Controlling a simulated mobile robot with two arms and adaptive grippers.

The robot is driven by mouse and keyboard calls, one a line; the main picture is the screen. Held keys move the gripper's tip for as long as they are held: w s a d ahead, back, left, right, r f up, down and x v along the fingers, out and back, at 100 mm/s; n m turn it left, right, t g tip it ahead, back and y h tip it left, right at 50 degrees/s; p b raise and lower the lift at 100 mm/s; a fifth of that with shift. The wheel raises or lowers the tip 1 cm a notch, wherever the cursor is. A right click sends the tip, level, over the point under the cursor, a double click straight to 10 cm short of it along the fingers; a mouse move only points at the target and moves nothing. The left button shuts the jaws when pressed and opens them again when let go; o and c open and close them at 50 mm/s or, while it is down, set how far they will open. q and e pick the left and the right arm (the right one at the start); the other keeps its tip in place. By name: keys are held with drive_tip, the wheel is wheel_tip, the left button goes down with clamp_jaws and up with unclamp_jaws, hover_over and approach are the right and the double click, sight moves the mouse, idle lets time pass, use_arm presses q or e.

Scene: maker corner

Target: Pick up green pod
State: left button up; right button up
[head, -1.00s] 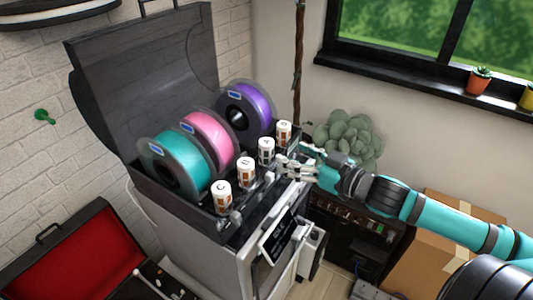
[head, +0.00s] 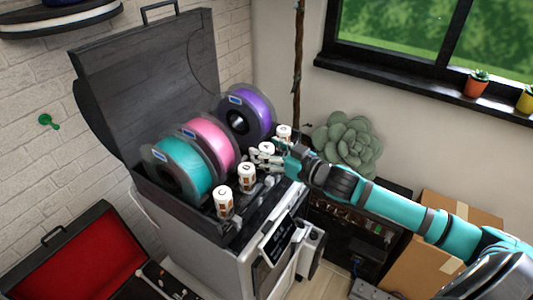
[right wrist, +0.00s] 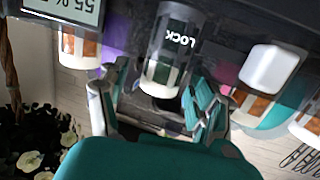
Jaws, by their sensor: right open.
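The green pod (head: 266,149) is a small clear cylinder with a white end and dark green contents, upright third in the row of pods from the front. In the right wrist view the green pod (right wrist: 174,52) shows upside-down "LOCK" lettering. My right gripper (head: 277,155) is at this pod, coming from the right. In the right wrist view the right gripper's (right wrist: 155,100) fingers are open and spread to either side of the pod's near end; I cannot tell whether they touch it. My left gripper is not in view.
Pods with orange-brown contents stand close on both sides, such as the front pod (head: 223,202) and the back pod (head: 284,132). Teal (head: 182,168), pink (head: 210,143) and purple (head: 247,110) spools stand behind them. The open dark lid (head: 140,75) rises at the back.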

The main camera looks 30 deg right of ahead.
drive_tip(key=shift+w+a+f, duration=0.1)
drive_tip(key=shift+w+a, duration=0.05)
drive_tip(key=shift+w, duration=0.25)
drive_tip(key=c, duration=1.3)
drive_tip(key=shift+c, duration=0.2)
